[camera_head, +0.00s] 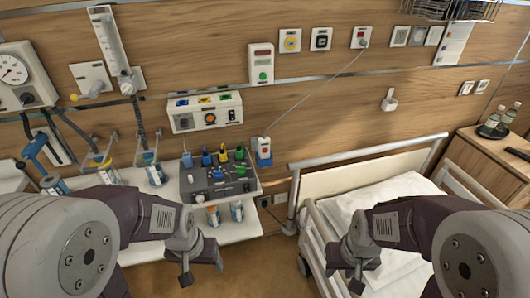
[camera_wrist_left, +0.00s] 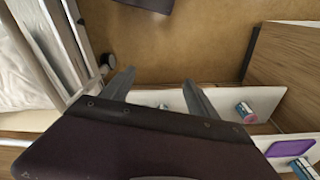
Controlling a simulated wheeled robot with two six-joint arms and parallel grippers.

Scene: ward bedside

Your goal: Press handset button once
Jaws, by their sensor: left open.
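The handset (camera_head: 264,148) is blue and white with a red button on its face. It stands upright against the wall at the right end of the equipment shelf, and a thin cord runs from near it up to a wall socket (camera_head: 362,38). My left gripper (camera_head: 202,274) is open and empty, low in front of the shelf and well apart from the handset. Its two spread fingers also show in the left wrist view (camera_wrist_left: 158,90), with floor beyond them. The handset is not seen there. My right gripper (camera_head: 344,277) appears open and empty beside the bed.
A grey device with coloured knobs (camera_head: 218,184) sits on the shelf (camera_head: 243,228), left of the handset. A bed (camera_head: 340,184) with a rail stands right. An empty white wall holder (camera_head: 389,101) hangs above it. A cabinet (camera_head: 488,158) carries bottles at far right.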

